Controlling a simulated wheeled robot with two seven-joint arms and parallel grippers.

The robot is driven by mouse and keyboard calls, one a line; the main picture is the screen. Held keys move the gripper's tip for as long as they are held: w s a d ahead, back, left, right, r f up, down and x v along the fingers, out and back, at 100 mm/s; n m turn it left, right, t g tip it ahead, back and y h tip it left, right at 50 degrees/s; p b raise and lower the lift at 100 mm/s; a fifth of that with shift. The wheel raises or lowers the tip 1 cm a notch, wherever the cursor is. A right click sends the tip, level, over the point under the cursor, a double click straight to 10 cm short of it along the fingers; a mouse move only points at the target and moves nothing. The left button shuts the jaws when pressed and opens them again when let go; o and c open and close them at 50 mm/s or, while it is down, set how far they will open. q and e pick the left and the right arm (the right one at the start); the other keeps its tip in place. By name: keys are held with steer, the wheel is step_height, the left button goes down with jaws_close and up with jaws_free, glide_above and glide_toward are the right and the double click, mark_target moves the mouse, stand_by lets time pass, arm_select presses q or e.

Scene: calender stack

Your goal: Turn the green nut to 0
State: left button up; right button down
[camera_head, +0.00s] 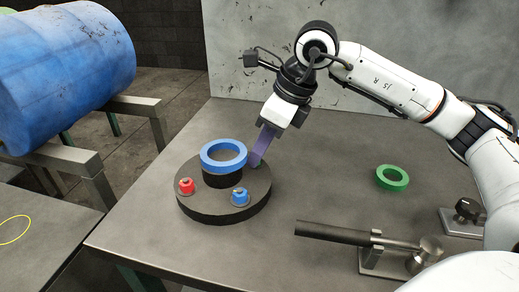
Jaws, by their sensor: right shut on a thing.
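A round dark base (222,215) stands on the table with a red nut (186,187) at its left and a blue nut (240,196) at its front right. A blue ring (223,155) sits on the dark central post. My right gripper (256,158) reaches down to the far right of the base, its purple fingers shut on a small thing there. The fingers hide that thing; by its place it is the green nut, whose colour and any dial marks I cannot make out. My left gripper is not in view.
A loose green ring (392,178) lies on the grey table (320,180) at the right. A dark rod on a metal stand (340,234) lies at the front right, with another metal fixture (466,216) beyond it. A blue barrel (62,70) rests on a rack at the left.

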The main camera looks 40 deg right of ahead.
steer(key=shift+r, duration=0.1)
steer(key=c, duration=1.6)
jaws_free()
steer(key=p+v, duration=0.1)
steer(key=v, duration=0.9)
steer(key=shift+s+d+r, duration=0.1)
